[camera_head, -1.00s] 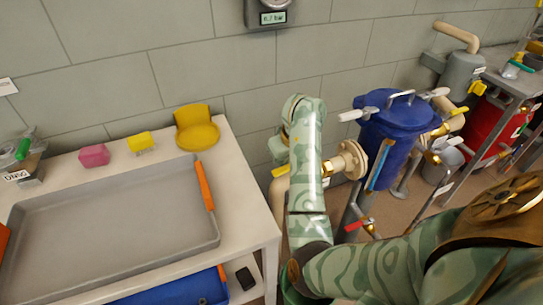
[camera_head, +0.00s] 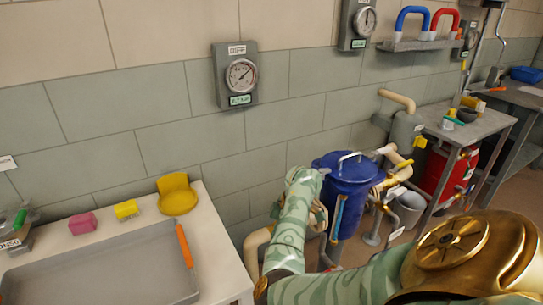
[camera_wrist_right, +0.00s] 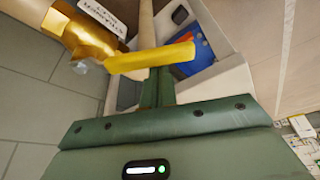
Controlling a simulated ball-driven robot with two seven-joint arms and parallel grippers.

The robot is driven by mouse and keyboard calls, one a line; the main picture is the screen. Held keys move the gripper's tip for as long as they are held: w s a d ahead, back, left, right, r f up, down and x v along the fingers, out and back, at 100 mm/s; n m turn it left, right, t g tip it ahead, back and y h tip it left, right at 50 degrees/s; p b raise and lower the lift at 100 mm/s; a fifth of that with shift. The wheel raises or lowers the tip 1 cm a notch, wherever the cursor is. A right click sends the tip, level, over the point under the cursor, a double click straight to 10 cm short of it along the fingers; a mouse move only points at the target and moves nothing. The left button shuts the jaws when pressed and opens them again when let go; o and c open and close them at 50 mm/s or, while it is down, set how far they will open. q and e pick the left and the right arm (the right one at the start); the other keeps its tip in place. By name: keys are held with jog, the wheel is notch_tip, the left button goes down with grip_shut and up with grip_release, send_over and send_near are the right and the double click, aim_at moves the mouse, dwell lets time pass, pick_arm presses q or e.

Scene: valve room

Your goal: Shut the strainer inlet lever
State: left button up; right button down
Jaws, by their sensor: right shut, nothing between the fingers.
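The strainer is the blue lidded vessel (camera_head: 347,196) right of my right forearm in the head view. In the right wrist view a brass valve body (camera_wrist_right: 82,36) with a yellow lever (camera_wrist_right: 150,58) and a white label (camera_wrist_right: 102,16) is close. The lever crosses the picture in front of the green fingers of my right gripper (camera_wrist_right: 156,80). This gripper is shut with nothing held; I cannot tell whether it touches the lever. My left gripper is not in view.
A pale table with a grey tray (camera_head: 105,265) stands at left, holding a yellow seat-shaped object (camera_head: 177,195), a yellow block (camera_head: 126,210) and a pink block (camera_head: 82,223). A gauge (camera_head: 239,76) is on the wall. Pipes and a metal bench (camera_head: 465,125) stand right of the strainer.

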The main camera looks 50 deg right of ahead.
jog(key=shift+s+d+r+n+g+p, duration=0.3)
jog(key=shift+s+d+n+p, duration=0.3)
jog(key=shift+n, duration=0.3)
jog(key=shift+s+d+f+n+g+y+p, duration=0.15)
jog(key=shift+s+d+n+g+y+p, duration=0.1)
jog(key=shift+s+d+n+p, duration=0.35)
jog(key=shift+s+d+f+n+g+y+p, duration=0.15)
jog(key=shift+s+d+n+y+p, duration=0.1)
jog(key=shift+s+d+n, duration=0.55)
jog(key=shift+w, duration=0.15)
